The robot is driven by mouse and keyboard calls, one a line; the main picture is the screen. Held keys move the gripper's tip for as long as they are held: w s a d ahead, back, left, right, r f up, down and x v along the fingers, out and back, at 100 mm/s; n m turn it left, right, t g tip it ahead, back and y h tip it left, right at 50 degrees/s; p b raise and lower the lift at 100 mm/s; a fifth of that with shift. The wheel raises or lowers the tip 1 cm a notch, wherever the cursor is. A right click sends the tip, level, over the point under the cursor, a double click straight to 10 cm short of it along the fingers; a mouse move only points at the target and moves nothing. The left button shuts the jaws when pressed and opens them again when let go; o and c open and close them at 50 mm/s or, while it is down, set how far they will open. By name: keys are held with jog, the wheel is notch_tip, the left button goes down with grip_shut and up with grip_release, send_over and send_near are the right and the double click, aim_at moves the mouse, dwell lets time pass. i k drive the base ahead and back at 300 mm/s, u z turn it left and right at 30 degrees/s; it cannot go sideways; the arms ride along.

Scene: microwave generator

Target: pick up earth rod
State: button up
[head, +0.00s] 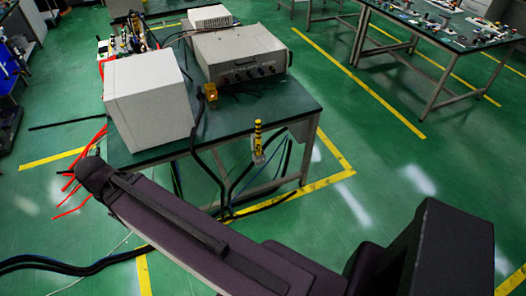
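A short upright rod with yellow and black bands (258,138), which looks like the earth rod, is at the near right edge of the green-topped table (300,102). Its lower end is pale grey, and dark cables hang close by. I cannot tell how it is held there. My dark arm crosses the foreground below the table, with a rounded joint at the left. My gripper is not seen, so I cannot tell whether it is open or shut. No part of my arm touches the rod in this view.
A large white box (148,100) and a grey instrument with knobs (238,54) stand on the table. Red cables (92,150) hang at its left and black cables (70,266) lie on the floor. Another table (440,30) is at upper right. Green floor between the tables is clear.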

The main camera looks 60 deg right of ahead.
aim_at(259, 140)
jog(key=k, duration=1.45)
jog(key=z, duration=1.25)
jog(key=i, duration=1.05)
jog(key=u, duration=0.05)
